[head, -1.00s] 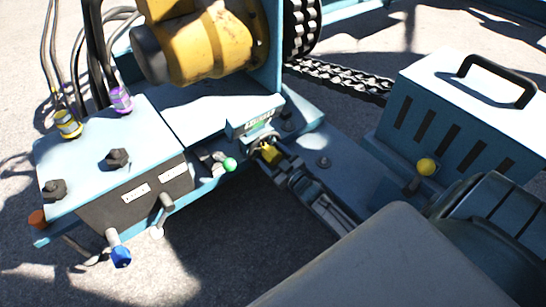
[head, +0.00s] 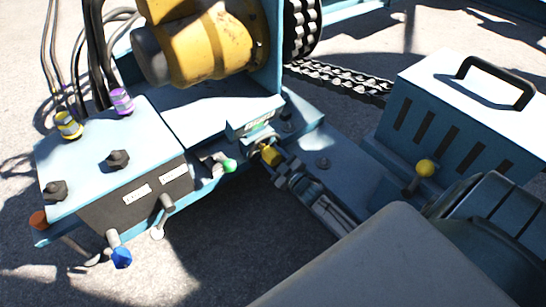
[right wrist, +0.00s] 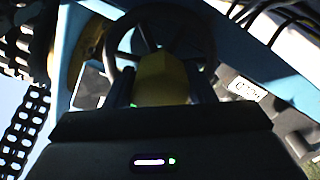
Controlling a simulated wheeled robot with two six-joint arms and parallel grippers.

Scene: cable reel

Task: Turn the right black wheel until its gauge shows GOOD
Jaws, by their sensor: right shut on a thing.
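My right gripper (head: 270,156) reaches in from the lower right and is shut on a yellow piece at the black wheel. In the right wrist view the yellow piece (right wrist: 162,80) sits between the two dark fingers. The black wheel (right wrist: 122,62) shows there as a ring with spokes behind the yellow piece; its lower part is hidden by my gripper. In the head view the wheel is mostly hidden. A small gauge housing (head: 254,117) stands just above it, with a little green showing; its wording is too small to read. My left gripper is out of view.
A control box (head: 120,160) with knobs, labels and a blue-tipped lever (head: 121,257) stands at left. A green-tipped lever (head: 229,165) is close beside my right gripper. A yellow-knobbed lever (head: 425,168) stands by the vented box (head: 455,115) at right. A yellow motor (head: 215,45) is above.

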